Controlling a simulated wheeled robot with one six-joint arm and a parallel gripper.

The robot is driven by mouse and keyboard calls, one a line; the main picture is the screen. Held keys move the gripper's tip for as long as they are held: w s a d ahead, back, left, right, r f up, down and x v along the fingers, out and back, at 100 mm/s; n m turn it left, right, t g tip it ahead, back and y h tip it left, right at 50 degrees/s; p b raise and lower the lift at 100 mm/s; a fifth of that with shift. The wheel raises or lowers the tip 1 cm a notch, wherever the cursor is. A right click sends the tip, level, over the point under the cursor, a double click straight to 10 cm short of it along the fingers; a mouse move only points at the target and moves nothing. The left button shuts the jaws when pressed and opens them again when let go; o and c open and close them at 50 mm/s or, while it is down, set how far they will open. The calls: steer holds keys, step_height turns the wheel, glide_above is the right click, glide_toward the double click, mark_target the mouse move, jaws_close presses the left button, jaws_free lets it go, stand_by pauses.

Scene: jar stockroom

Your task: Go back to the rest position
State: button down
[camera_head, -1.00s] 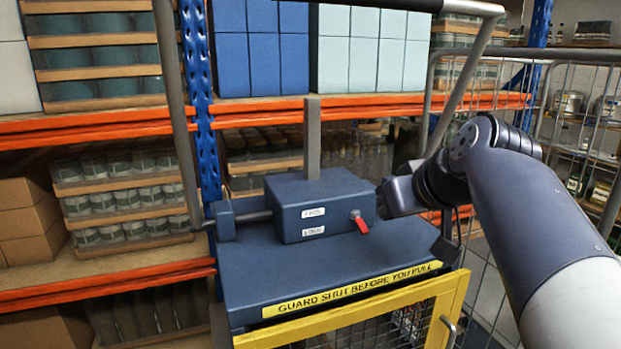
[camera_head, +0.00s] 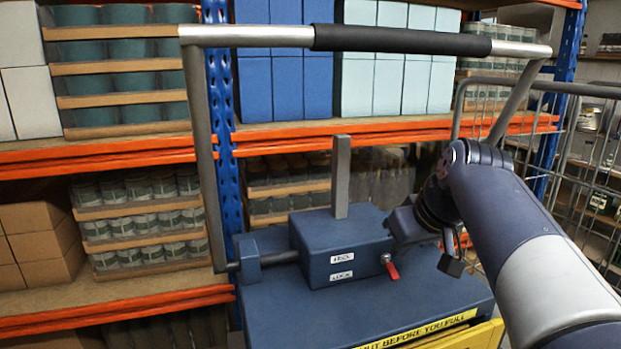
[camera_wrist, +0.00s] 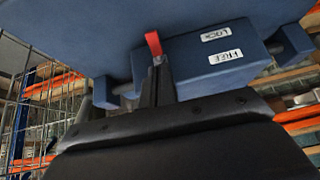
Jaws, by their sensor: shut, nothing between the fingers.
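My gripper (camera_head: 452,264) hangs just right of a dark blue box (camera_head: 342,245) on a blue machine top (camera_head: 350,308). In the wrist view its fingers (camera_wrist: 158,82) are together and empty. A red lever (camera_head: 391,270) on the front of the box points down and slightly right. The lever also shows in the wrist view (camera_wrist: 153,43), close beyond the fingertips; I cannot tell whether they touch. A FREE label (camera_head: 341,258) sits above a LOCK label (camera_head: 341,275) on the box front.
A tall metal frame with a black-gripped crossbar (camera_head: 400,40) rises over the machine. A yellow guard (camera_head: 478,337) is at the machine's front. Orange-beamed shelves (camera_head: 120,153) with jars and boxes stand behind. A wire cage (camera_head: 560,100) is at the right.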

steer(key=shift+w+a+r+g+h+p, duration=0.1)
steer(key=shift+w+r+g+h+p, duration=0.3)
steer(key=shift+p, duration=0.85)
steer(key=shift+a+r+g+h+p, duration=0.1)
steer(key=shift+r+g+p, duration=0.25)
steer(key=shift+g+p, duration=0.65)
steer(key=v, duration=0.6)
steer(key=shift+s+t, duration=0.25)
steer(key=shift+t, duration=0.05)
steer(key=shift+d+f, duration=0.1)
steer(key=shift+d, duration=0.05)
